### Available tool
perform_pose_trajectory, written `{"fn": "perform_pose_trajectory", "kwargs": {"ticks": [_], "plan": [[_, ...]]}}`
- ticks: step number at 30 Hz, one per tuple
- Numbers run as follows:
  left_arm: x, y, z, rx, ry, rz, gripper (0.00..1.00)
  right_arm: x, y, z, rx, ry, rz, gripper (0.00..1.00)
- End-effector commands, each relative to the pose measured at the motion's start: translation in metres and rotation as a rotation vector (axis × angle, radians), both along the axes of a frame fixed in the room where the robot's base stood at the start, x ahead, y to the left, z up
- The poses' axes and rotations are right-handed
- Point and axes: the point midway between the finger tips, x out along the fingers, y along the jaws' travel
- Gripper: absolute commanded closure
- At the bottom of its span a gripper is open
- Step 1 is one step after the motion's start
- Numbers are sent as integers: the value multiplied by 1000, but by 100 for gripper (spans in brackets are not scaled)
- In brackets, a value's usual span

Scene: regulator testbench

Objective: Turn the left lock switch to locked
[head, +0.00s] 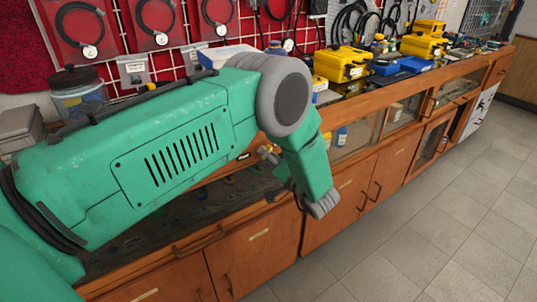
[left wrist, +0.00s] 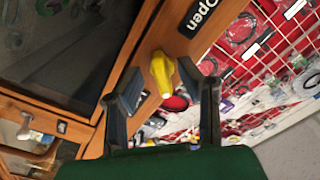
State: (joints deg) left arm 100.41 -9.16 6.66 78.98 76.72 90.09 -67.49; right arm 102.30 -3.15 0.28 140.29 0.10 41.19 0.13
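The lock switch, a yellow knob (left wrist: 162,74), shows in the left wrist view on a wooden panel. It sits beside a black label (left wrist: 203,14) reading "Open". My left gripper (left wrist: 165,88) is open, with one dark finger on each side of the knob. I cannot tell whether either finger touches it. In the head view my green left arm reaches over the bench and bends down at its front. The gripper there is mostly hidden behind the forearm. My right gripper is in neither view.
The wooden bench (head: 253,262) runs along the red wall panel with hanging gauges. Yellow cases (head: 341,64) and a blue case (head: 385,67) stand on its top. A lidded jar (head: 78,97) stands at left. The tiled floor (head: 430,215) in front is clear.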

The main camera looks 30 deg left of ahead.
Motion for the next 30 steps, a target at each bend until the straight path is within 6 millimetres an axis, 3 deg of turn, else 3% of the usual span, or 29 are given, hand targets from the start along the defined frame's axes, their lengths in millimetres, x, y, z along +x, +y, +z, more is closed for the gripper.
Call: {"fn": "perform_pose_trajectory", "kwargs": {"ticks": [15, 21, 30], "plan": [[-35, -91, -2, 1, 1, -4, 68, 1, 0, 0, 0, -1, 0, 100], [-40, -105, -2, 0, 1, -4, 68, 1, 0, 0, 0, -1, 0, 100], [-41, -106, -2, 0, 1, -3, 68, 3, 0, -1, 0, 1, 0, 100]]}}
